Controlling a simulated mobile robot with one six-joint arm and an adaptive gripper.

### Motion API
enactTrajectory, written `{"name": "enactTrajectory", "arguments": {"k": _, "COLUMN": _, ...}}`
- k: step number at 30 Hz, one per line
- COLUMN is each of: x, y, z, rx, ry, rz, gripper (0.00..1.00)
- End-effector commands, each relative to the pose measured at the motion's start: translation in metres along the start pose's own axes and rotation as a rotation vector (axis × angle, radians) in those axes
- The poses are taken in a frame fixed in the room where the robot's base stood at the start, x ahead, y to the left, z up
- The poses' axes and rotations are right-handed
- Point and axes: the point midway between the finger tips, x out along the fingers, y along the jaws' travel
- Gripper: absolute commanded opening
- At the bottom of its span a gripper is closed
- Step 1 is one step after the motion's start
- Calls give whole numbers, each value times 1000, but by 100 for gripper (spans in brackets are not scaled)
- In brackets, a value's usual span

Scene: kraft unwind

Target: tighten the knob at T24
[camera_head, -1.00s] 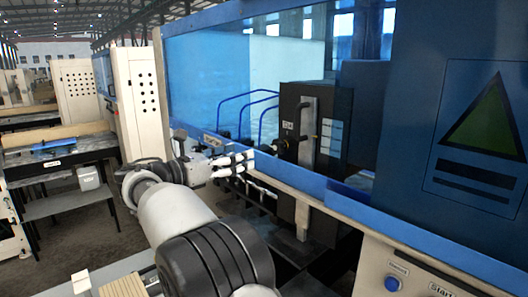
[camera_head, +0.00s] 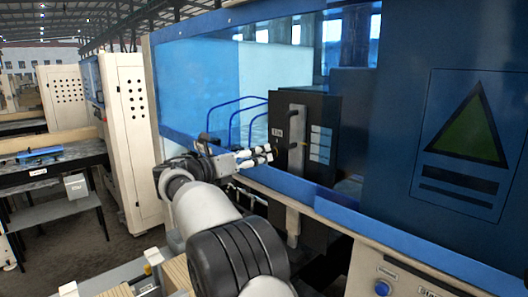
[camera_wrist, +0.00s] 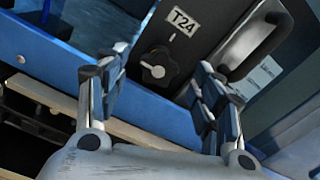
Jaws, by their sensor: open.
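In the wrist view, the T24 label (camera_wrist: 182,20) is on a dark panel, and a dark lobed knob (camera_wrist: 158,67) with a pale pointer sits just below it. My gripper (camera_wrist: 160,72) is open, with one finger on each side of the knob in the picture. I cannot tell how far the fingertips are from it, and nothing is held. In the head view, my gripper (camera_head: 262,154) reaches toward the black cabinet (camera_head: 318,160). The knob is too small to make out there.
A metal handle (camera_wrist: 250,45) stands right of the knob. It also shows in the head view (camera_head: 297,128). A blue rail (camera_head: 300,190) runs below the glass. A blue button (camera_head: 382,288) is at lower right, and a table (camera_head: 60,160) is at left.

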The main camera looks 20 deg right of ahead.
Motion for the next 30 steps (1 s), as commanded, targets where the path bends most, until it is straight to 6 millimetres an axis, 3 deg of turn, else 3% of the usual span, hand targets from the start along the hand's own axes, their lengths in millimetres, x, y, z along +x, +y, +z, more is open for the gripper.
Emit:
{"name": "enactTrajectory", "arguments": {"k": 3, "x": 20, "y": -1, "z": 0, "rx": -1, "ry": 1, "rz": -2, "gripper": 61}}
{"name": "enactTrajectory", "arguments": {"k": 7, "x": 34, "y": 0, "z": 0, "rx": 0, "ry": 1, "rz": -1, "gripper": 61}}
{"name": "enactTrajectory", "arguments": {"k": 19, "x": 40, "y": 0, "z": 0, "rx": 0, "ry": 0, "rz": 1, "gripper": 60}}
{"name": "enactTrajectory", "arguments": {"k": 30, "x": 39, "y": 0, "z": 0, "rx": 0, "ry": 0, "rz": 1, "gripper": 36}}
